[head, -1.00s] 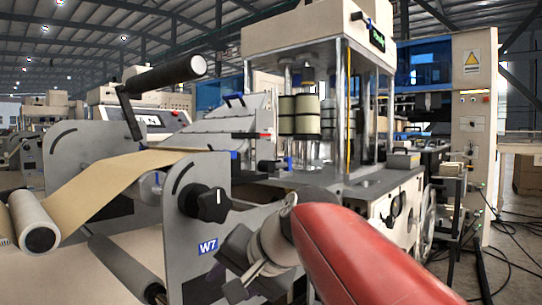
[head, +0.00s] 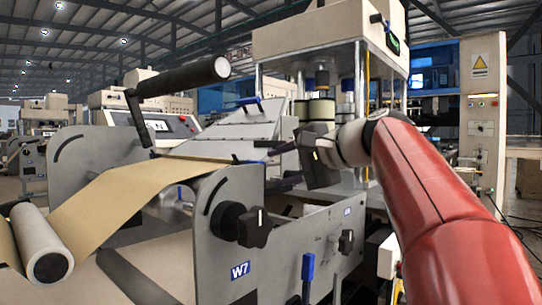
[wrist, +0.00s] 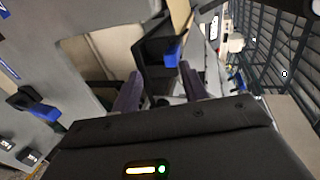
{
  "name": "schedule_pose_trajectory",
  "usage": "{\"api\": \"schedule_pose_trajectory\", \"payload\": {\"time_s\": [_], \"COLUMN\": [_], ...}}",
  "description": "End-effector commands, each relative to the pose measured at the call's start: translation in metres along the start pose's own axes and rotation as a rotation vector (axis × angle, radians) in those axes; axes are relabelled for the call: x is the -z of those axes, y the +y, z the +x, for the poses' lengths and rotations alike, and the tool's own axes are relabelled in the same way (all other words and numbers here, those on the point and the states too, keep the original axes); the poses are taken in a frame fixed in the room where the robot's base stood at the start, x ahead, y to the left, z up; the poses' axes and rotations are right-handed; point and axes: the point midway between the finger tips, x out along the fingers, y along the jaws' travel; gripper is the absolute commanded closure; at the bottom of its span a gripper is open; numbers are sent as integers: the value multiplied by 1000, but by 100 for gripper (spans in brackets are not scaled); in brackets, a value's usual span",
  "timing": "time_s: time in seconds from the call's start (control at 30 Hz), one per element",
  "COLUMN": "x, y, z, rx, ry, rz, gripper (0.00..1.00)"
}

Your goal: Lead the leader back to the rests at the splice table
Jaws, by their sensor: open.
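The tan kraft web (head: 135,190) runs from the pale roller (head: 45,250) at the lower left up over the W7 side frame to the foot of a sloped grey plate (head: 235,130), which looks like the splice table. I cannot make out its rests or the leader's free end. My gripper (head: 283,150) is at the right edge of this plate, with its fingers pointing left. In the wrist view my gripper (wrist: 160,88) has its two dark fingers apart, with no web visibly held. A black bracket with a blue tab (wrist: 172,55) lies ahead of them; contact is unclear.
A black roller-ended bar (head: 180,75) rises above the web.

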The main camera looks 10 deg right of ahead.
Motion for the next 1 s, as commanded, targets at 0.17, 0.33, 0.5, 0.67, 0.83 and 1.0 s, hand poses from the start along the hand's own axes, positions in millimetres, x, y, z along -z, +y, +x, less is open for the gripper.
{"api": "schedule_pose_trajectory", "payload": {"time_s": [0.17,0.33,0.5,0.67,0.83,1.0], "x": [7,7,6,6,6,6], "y": [-16,-16,-16,-19,-19,-19], "z": [-1,11,31,50,66,75], "rx": [42,42,40,40,40,41], "ry": [-13,-15,-15,-15,-15,-13], "rz": [23,24,24,24,23,23], "gripper": [56,56,56,56,56,56]}}
